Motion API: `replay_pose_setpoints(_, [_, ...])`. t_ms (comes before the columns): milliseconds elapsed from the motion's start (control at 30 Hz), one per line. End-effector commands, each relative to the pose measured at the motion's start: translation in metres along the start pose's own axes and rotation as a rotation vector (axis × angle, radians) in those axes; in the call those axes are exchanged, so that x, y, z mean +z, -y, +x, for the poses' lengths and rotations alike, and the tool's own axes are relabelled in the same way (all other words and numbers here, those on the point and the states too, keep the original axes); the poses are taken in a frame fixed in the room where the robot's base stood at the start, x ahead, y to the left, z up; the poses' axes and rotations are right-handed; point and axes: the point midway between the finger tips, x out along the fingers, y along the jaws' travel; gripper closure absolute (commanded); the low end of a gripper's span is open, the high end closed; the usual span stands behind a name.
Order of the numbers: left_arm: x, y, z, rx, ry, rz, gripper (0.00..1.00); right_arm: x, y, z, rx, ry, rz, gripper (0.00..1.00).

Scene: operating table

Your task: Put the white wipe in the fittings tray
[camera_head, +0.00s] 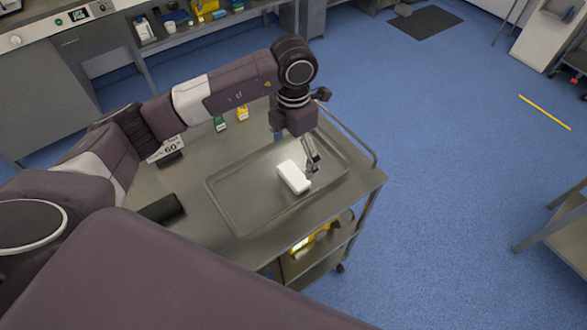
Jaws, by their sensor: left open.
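The white wipe (293,177) is a small white block lying in the fittings tray (232,208), a shallow metal tray on the steel cart top, right of the tray's middle. My left gripper (310,173) points down over the tray, right beside the wipe's right end. It is open, and its fingers partly overlap that end in the picture. I cannot tell whether they touch the wipe. My right gripper is not in view.
A small green box (220,124) and a yellow box (242,114) stand at the cart's back. A sign reading 60° (166,149) and a dark object (161,209) are at the left. A raised rail (350,137) runs along the cart's right edge.

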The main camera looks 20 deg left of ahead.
Motion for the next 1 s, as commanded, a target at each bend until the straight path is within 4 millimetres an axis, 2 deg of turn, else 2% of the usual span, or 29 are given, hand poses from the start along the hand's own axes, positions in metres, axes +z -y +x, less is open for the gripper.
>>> replay_pose_setpoints(100, [0.001,-0.001,-0.021,0.003,0.005,0.0,0.11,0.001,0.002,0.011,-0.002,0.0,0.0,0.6])
replay_pose_setpoints(300, [0.001,0.0,-0.044,0.001,0.002,-0.001,0.11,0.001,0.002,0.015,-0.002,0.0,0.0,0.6])
replay_pose_setpoints(1000, [0.0,0.0,-0.048,0.0,-0.001,0.0,0.11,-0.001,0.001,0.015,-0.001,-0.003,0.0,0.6])
